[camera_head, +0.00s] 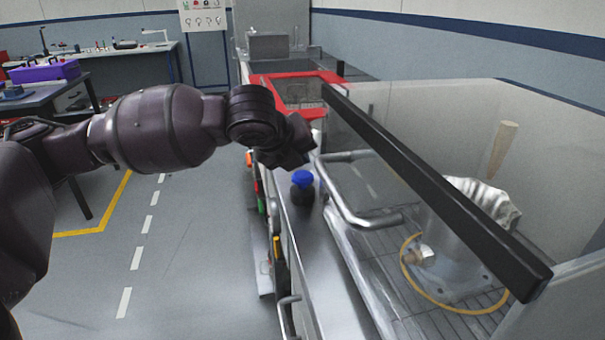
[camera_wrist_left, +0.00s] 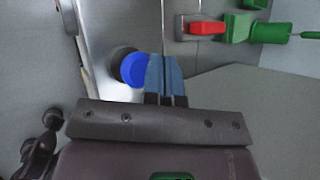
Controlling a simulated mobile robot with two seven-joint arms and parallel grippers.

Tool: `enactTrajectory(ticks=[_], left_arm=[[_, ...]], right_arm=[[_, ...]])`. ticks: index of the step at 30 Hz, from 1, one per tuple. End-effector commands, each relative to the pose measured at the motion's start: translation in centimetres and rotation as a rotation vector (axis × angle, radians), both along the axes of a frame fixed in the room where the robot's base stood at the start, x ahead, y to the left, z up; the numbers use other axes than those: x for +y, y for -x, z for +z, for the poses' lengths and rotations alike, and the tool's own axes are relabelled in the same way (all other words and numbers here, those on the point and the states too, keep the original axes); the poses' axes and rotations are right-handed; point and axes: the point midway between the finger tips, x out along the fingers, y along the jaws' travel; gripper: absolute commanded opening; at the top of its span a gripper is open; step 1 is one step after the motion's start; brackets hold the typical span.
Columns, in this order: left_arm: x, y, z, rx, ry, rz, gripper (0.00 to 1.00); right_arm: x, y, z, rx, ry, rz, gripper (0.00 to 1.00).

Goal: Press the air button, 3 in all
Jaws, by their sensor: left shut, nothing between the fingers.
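A blue round button (camera_head: 302,178) on a dark base stands on the metal ledge at the front of the machine. In the left wrist view the blue button (camera_wrist_left: 132,69) shows just left of the fingertips. My left gripper (camera_head: 291,150) is above and slightly behind the button in the head view, partly hidden by its own wrist. In the left wrist view its fingers (camera_wrist_left: 166,76) are together with nothing between them. The fingertips overlap the edge of the blue cap in that view; I cannot tell whether they touch it. My right gripper is not in view.
A metal housing (camera_head: 455,240) stands inside the clear-walled enclosure, under a black bar (camera_head: 430,190). A bent metal handle rail (camera_head: 350,195) runs beside the button. A red lever (camera_wrist_left: 207,28) and a green fitting (camera_wrist_left: 240,28) show in the wrist view. The floor at left is clear.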

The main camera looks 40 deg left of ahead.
Motion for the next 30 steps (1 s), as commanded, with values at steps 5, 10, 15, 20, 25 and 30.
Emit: enactTrajectory(ticks=[5,10,15,20,25,30], left_arm=[[0.00,0.00,0.00,0.000,0.000,0.000,0.00],[0.01,0.00,-0.01,0.000,0.000,0.000,0.00],[0.01,0.02,-0.23,-0.001,0.001,0.000,0.00],[0.03,0.03,-0.70,-0.001,0.000,0.001,0.00],[0.02,0.00,-0.88,0.001,0.000,0.001,0.00],[0.01,0.00,-0.88,0.000,0.000,0.000,0.00]], right_arm=[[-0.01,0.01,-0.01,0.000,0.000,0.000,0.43],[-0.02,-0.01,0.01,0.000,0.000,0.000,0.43],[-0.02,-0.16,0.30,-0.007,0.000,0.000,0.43],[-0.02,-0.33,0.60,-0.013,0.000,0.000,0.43],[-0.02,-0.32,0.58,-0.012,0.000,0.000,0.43],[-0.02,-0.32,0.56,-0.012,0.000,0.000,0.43]])
